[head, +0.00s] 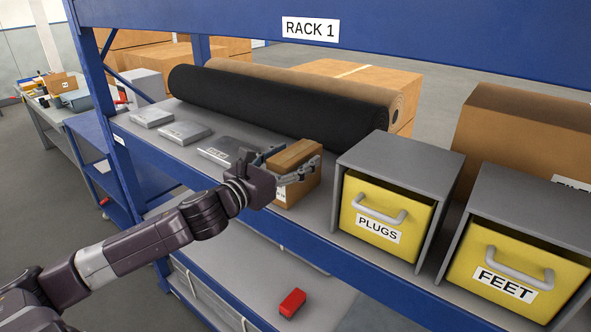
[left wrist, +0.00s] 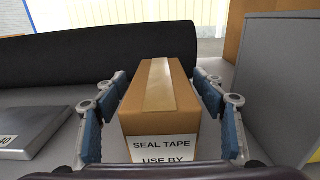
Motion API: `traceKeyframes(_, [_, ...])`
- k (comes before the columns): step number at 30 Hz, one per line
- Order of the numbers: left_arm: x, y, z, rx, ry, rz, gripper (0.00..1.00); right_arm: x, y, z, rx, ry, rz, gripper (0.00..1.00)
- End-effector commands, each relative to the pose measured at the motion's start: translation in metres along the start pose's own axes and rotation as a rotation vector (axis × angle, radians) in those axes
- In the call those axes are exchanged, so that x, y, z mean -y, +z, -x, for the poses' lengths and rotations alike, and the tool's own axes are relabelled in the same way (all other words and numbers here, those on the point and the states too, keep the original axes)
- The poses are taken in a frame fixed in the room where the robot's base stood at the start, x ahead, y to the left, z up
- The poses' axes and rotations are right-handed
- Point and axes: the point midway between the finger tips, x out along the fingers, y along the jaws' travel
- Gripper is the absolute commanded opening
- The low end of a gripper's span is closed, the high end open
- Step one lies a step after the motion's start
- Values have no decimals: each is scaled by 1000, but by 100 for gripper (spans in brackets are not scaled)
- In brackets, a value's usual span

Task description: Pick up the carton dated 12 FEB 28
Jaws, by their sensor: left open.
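A small brown carton (head: 299,178) with a tape strip on top stands on the grey shelf, left of the PLUGS box. In the left wrist view the carton (left wrist: 160,105) has a white label reading SEAL TAPE and USE BY. My left gripper (head: 285,160) is open around the carton, one finger on each side. In the left wrist view a small gap shows between the blue finger pads and the carton's sides. My right gripper is not in view.
Yellow PLUGS (head: 385,219) and FEET (head: 518,277) drawers in grey boxes stand to the right. Flat grey packs (head: 185,132) lie to the left. A black roll (head: 275,108) lies behind the carton. A red object (head: 292,303) lies on the lower shelf.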

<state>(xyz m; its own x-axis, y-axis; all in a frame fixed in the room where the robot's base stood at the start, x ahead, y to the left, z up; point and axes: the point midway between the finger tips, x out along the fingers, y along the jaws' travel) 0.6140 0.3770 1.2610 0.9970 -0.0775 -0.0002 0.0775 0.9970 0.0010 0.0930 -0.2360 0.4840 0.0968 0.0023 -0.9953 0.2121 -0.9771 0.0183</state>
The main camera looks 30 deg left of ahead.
Motion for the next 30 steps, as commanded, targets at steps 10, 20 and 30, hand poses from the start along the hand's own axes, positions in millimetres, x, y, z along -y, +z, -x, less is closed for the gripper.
traceKeyframes(10, [1,0,-4,0,-2,0,64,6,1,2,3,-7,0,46])
traceKeyframes(20, [1,0,-4,0,-1,0,31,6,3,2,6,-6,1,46])
traceKeyframes(30, [1,1,-4,2,-2,-1,12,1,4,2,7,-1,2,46])
